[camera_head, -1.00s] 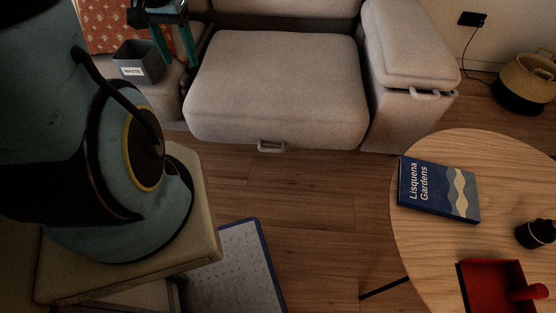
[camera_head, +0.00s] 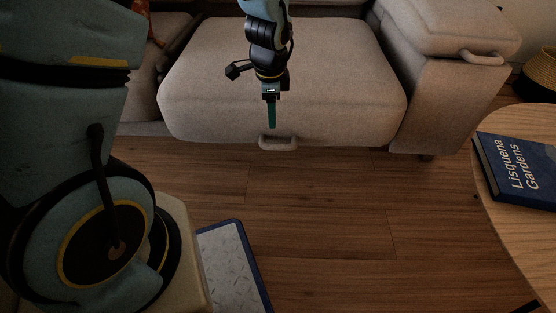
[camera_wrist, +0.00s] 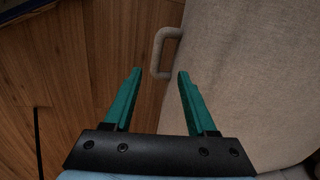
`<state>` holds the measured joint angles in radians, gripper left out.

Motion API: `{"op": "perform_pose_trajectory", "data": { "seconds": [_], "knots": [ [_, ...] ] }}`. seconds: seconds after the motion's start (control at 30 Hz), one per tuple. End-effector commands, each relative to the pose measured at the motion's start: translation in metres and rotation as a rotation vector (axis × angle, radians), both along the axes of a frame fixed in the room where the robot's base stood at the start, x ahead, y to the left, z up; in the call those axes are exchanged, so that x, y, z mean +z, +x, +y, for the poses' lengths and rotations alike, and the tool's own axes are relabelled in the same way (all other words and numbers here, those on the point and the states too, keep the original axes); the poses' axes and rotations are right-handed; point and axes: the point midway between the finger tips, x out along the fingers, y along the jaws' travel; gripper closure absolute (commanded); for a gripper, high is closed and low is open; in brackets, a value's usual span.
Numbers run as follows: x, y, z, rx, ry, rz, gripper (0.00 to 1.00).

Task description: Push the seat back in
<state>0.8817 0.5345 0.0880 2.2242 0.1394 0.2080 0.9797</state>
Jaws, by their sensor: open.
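The seat (camera_head: 330,70) is a light beige sofa cushion block. It juts forward between the sofa's sides in the head view. A pale loop handle (camera_head: 278,142) is on its front face near the lower edge. My gripper (camera_head: 271,125) hangs in front of or over the seat's front, just above the handle in the picture, with green fingers pointing down. In the wrist view my gripper (camera_wrist: 157,72) is open and empty. The handle (camera_wrist: 163,52) lies just beyond and between the fingertips, close to the right one. The seat (camera_wrist: 255,70) fills the right side there.
A round wooden table (camera_head: 520,250) with a blue book (camera_head: 515,170) stands at the right. The right armrest (camera_head: 445,70) has its own handle (camera_head: 470,58). A blue-edged pale mat (camera_head: 232,265) lies at lower left. Wooden floor (camera_head: 350,215) before the seat is clear.

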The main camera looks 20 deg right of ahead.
Motion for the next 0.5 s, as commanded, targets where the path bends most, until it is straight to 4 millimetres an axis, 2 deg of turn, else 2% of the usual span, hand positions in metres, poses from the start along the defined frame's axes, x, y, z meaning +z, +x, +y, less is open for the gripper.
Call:
{"op": "perform_pose_trajectory", "data": {
  "seconds": [0.03,0.27,0.5],
  "knots": [
    [-0.017,-0.003,-0.006,-0.033,0.005,-0.003,0.43],
    [-0.035,-0.005,-0.015,-0.086,0.011,-0.009,0.43],
    [-0.077,0.002,-0.017,-0.083,0.013,-0.007,0.43]
  ]
}}
